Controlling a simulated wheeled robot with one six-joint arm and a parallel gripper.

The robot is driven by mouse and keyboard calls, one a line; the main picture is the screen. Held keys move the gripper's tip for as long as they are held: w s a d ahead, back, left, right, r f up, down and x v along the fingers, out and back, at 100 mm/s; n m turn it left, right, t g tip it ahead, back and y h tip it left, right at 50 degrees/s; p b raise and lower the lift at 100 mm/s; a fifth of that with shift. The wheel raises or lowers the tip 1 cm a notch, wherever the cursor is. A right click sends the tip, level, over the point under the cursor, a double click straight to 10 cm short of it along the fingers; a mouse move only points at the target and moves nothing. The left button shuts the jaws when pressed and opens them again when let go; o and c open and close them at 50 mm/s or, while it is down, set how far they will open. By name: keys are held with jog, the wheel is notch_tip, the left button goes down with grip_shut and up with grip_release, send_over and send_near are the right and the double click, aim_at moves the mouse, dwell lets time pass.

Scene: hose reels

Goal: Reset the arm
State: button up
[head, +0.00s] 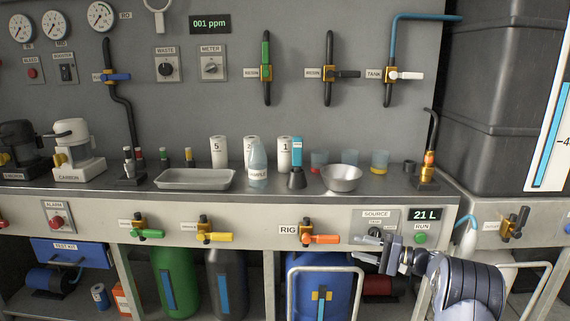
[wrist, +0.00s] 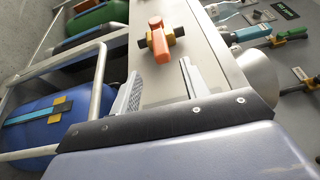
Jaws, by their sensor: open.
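My gripper (head: 375,256) is at the lower right of the head view, in front of the bench's front panel, close to the SOURCE switch plate (head: 377,217). My arm reaches in from the lower right corner. The wrist view shows the two fingers of my gripper (wrist: 162,90) apart with nothing between them. Beyond them is the orange-handled RIG valve (wrist: 160,48), apart from the fingers. In the head view the RIG valve (head: 320,238) is left of my gripper, its orange handle lying sideways.
A blue tank (head: 305,285) in a white tubular frame (head: 358,290) stands below. A metal bowl (head: 341,178), a tray (head: 195,180) and bottles stand on the bench top. The 21 L display (head: 425,215) and green RUN button (head: 421,238) are close above my arm. Wall valves are higher up.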

aim_at(332, 236)
jog(key=b+x, duration=0.3)
jog(key=x, duration=0.6)
jog(key=shift+a+f, duration=0.1)
jog(key=shift+a, duration=0.15)
jog(key=shift+w+a+r+h+p, duration=0.15)
jog(key=shift+r+h+p, duration=0.2)
jog(key=shift+r, duration=0.2)
jog(key=shift+r+n+h, duration=0.1)
jog(key=shift+n+h, duration=0.2)
jog(key=shift+h, duration=0.05)
jog(key=shift+g, duration=0.3)
